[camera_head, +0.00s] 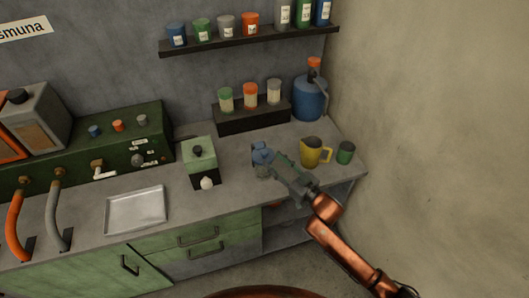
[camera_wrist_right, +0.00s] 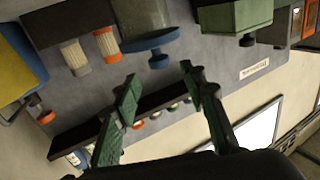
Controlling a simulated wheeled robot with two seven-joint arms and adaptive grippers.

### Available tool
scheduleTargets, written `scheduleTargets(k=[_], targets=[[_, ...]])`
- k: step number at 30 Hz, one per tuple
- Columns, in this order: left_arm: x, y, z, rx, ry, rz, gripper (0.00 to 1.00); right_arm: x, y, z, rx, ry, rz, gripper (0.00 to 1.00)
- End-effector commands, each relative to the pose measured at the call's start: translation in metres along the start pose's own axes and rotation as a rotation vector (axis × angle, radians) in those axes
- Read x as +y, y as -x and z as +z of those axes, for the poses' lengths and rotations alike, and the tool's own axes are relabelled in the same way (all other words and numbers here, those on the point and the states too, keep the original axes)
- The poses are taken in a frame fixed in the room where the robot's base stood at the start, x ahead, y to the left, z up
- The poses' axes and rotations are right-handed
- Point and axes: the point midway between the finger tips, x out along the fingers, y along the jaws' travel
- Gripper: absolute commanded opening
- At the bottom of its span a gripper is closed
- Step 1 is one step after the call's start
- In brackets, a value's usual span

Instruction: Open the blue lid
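The blue lid (camera_head: 262,153) sits on a small glassy jar on the grey counter, partly hidden by my right gripper in the head view. In the right wrist view, which is upside down, the round blue lid (camera_wrist_right: 150,41) with its small knob caps the bluish jar (camera_wrist_right: 145,14). My right gripper (camera_head: 268,163) is at the jar. Its two green fingers (camera_wrist_right: 160,72) are spread apart, with the lid's knob lined up between the tips and just beyond them. Nothing is held, and I cannot tell whether a finger touches the lid. My left gripper is not in view.
A green box (camera_head: 200,165) stands left of the jar; a yellow mug (camera_head: 312,153) and green cup (camera_head: 345,152) stand right. Behind are a dark rack (camera_head: 250,117) with several canisters and a blue jug (camera_head: 310,100). A metal tray (camera_head: 136,209) lies left.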

Motion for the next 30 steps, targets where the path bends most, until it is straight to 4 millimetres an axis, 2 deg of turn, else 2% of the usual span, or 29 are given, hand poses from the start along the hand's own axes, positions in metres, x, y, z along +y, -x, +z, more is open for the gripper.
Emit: scheduleTargets(k=[6,12,16,24,30], targets=[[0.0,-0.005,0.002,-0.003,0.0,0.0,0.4,0.0,-0.036,0.001,0.0,-0.001,0.001,0.39],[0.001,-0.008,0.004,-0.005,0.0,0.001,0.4,0.0,-0.059,0.001,-0.001,-0.001,0.002,0.39],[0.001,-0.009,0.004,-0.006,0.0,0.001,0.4,0.0,-0.066,0.001,-0.002,-0.001,0.002,0.39],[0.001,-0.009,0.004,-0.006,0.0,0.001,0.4,0.0,-0.066,0.001,-0.002,-0.001,0.002,0.38],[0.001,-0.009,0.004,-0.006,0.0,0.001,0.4,0.0,-0.066,0.001,-0.002,-0.001,0.002,0.25]])
